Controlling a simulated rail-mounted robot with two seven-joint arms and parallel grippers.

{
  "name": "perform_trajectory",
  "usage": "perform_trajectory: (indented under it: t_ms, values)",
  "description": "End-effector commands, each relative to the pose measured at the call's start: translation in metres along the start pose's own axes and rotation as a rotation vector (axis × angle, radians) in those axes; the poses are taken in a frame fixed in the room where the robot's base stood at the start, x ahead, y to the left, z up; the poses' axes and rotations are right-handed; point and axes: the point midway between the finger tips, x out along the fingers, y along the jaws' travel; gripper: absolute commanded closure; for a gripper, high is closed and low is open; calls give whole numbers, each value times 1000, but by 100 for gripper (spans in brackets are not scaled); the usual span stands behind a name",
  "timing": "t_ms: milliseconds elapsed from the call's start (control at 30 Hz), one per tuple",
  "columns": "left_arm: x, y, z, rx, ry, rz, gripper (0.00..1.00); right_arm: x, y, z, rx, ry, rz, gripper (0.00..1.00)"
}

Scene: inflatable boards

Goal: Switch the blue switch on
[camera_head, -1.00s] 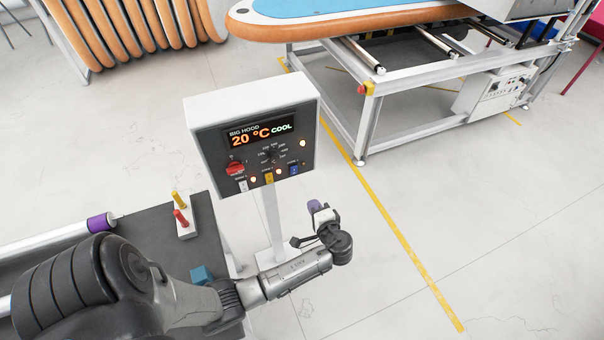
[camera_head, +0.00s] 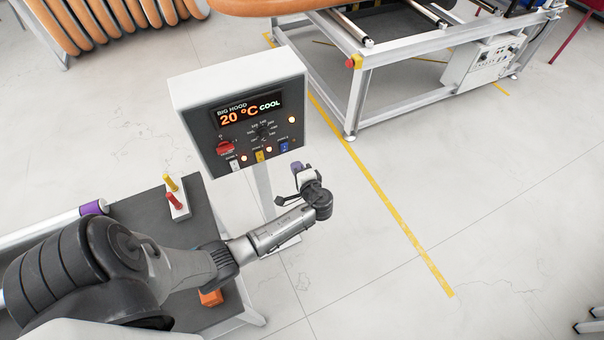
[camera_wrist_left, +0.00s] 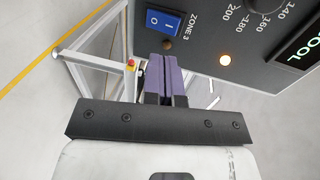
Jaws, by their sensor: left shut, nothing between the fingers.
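The blue switch (camera_head: 284,147) is a small rocker at the lower right of the control box (camera_head: 240,112). In the left wrist view the blue switch (camera_wrist_left: 163,23), marked O and I, sits beside the label ZONE 3. The small lamp beside it looks dark. My left gripper (camera_head: 297,167) is just below and right of the switch in the head view, apart from it. In the wrist view its purple fingers (camera_wrist_left: 167,78) are shut together, empty, and point toward the panel close to the switch. My right gripper is not in view.
The display reads 20 °C COOL. A dark-topped table (camera_head: 150,208) stands at the left, a metal frame (camera_head: 354,100) behind.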

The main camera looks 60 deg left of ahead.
Motion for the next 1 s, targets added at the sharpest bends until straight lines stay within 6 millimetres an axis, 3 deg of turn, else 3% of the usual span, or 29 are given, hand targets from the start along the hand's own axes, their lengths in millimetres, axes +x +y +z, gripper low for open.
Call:
perform_trajectory:
  t_ms: [200, 400, 633, 1000]
  values:
    - [39, -1, 0, 2, -2, -2, 100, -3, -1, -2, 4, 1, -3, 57]
    - [61, -10, 0, -1, -1, -1, 100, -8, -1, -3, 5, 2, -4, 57]
    - [73, -12, 0, 0, 0, 0, 100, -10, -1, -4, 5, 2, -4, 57]
    - [74, -13, 0, 0, 0, 0, 100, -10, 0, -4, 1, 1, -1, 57]
